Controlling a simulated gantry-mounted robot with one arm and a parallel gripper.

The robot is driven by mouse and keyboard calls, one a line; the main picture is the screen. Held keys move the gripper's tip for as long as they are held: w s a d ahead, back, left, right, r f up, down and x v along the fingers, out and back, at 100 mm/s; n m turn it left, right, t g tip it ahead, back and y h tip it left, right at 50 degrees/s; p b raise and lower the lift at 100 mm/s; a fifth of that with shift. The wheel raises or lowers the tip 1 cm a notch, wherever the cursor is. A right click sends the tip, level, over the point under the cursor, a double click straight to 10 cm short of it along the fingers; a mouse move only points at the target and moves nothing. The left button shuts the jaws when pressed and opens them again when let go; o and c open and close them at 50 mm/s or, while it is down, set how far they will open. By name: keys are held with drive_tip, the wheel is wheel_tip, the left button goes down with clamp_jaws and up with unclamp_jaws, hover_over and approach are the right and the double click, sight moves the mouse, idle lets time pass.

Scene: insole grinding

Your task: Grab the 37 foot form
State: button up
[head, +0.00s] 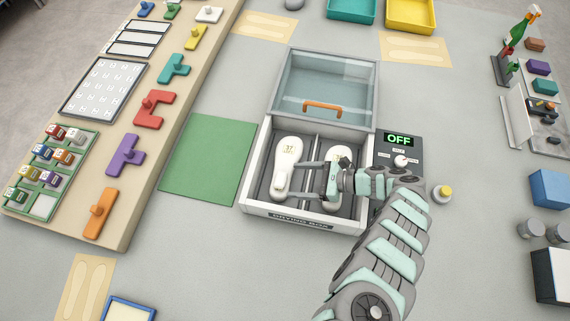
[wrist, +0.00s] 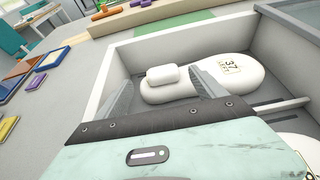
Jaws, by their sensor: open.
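The 37 foot form (head: 287,151) is white and lies in the left compartment of the drying box (head: 304,222). In the wrist view its "37" label shows on the foot form (wrist: 226,82), with a white raised block (wrist: 163,75) at its near end. My gripper (head: 298,178) is open, reaching in from the right over the box. In the wrist view its two fingers (wrist: 162,84) stand to either side of the white block. I cannot tell whether they touch it. A second white foot form (head: 336,200) lies in the right compartment, partly hidden by my gripper.
The box's glass lid with an orange handle (head: 322,106) is open at the back. A control panel reading OFF (head: 398,139) stands right of the box. A green mat (head: 208,160) lies left, beside a board with coloured knobbed shapes (head: 125,155).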

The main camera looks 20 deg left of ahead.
sight(282, 179)
drive_tip(key=shift+x, duration=3.1)
drive_tip(key=shift+w, duration=0.15)
drive_tip(key=shift+c, duration=0.4)
clamp_jaws()
